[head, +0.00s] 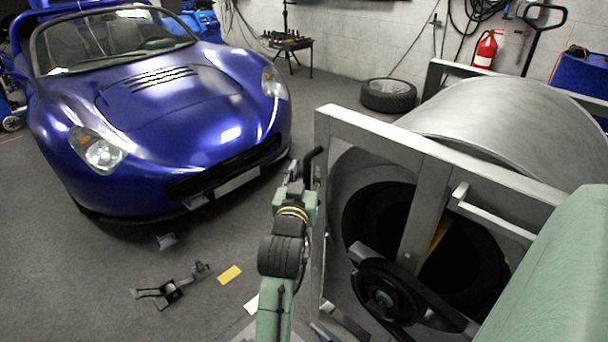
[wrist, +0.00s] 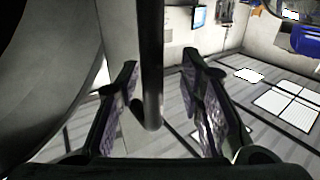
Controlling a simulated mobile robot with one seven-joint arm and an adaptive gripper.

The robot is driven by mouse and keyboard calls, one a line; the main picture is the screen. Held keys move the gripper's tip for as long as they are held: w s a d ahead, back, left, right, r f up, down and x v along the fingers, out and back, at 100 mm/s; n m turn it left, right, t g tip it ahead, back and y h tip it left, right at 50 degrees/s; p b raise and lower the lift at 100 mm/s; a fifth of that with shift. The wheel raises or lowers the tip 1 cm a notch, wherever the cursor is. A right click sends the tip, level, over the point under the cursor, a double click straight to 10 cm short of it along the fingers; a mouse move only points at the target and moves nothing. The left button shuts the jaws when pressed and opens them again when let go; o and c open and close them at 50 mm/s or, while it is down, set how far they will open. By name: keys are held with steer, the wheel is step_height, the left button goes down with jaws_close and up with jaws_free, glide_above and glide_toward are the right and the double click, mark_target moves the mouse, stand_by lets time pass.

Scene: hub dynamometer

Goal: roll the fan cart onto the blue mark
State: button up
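The fan cart (head: 385,135), a grey metal frame around a large drum, stands at the right in the head view. A black handle (head: 311,160) sticks out at its left front post. My gripper (head: 303,172) is at this handle. In the wrist view, a dark upright bar (wrist: 151,60), apparently the handle, lies between the two fingers of my gripper (wrist: 160,62). Gaps show on both sides of the bar, so the fingers are open around it. I cannot make out a blue mark on the floor; the cart and my arm hide part of it.
A blue sports car (head: 180,100) stands at the left. A metal bracket tool (head: 172,291) and a yellow plate (head: 229,274) lie on the floor in front. A tyre (head: 388,95) lies by the back wall, near a red extinguisher (head: 486,48). Grey floor between car and cart is clear.

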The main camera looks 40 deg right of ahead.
steer(key=v, duration=0.7)
steer(key=shift+s+a, duration=0.15)
steer(key=shift+a, duration=0.1)
